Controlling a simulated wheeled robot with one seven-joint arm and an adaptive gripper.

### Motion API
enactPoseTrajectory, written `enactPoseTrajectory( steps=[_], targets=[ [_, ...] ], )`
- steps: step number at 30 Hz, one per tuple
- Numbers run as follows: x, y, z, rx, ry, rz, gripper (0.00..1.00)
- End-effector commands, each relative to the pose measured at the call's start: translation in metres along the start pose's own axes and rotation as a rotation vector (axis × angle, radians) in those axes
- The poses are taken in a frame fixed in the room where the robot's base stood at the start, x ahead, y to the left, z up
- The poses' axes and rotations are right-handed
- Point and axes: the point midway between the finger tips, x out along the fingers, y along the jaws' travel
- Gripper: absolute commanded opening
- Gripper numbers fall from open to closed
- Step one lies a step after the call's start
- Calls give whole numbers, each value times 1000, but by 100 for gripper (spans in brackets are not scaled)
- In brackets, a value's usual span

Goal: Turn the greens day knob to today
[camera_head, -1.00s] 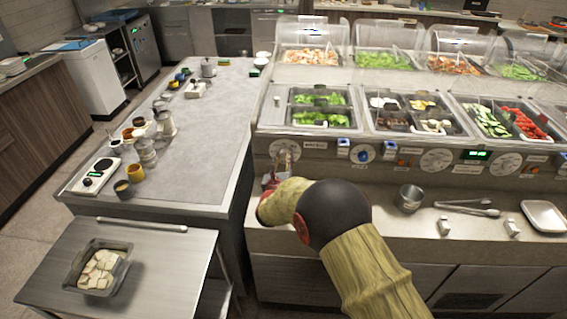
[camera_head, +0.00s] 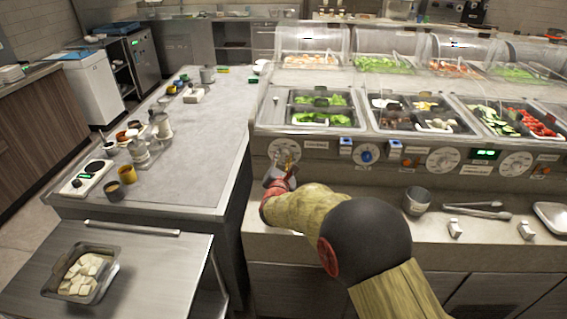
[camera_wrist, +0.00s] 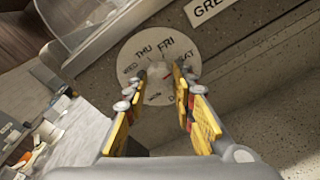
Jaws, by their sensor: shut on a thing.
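The greens day dial (camera_wrist: 133,52) is a round white plate on the speckled counter front in the wrist view. It bears day names; WED, THU, FRI and SAT can be read, and the lower ones are partly hidden. The small greens day knob (camera_wrist: 158,71) sits at its centre between my fingertips. A red mark shows beside the right fingertip, toward SAT. My gripper (camera_wrist: 161,76) is shut on the knob, with yellow finger pads on either side. In the head view, my gripper (camera_head: 279,172) is at the leftmost dial (camera_head: 285,148), below the greens pans.
A blue knob (camera_head: 366,154) and further white dials (camera_head: 443,160) line the panel to the right. A label starting "GRE" (camera_wrist: 213,8) is beside the dial. A metal cup (camera_head: 417,201) and tongs (camera_head: 477,211) lie on the ledge right of my arm.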

Motion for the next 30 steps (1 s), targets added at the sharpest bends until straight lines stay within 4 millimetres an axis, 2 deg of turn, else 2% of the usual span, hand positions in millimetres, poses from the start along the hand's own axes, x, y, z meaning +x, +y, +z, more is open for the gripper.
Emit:
enactPoseTrajectory(
  steps=[18, 19, 28, 30],
  targets=[
    [0, -2, -3, 42, 7, 1, 0],
    [0, -2, -3, 42, 7, 1, 26],
    [0, -1, -1, 43, 4, 2, 43],
    [0, -1, -1, 43, 4, 3, 44]
  ],
)
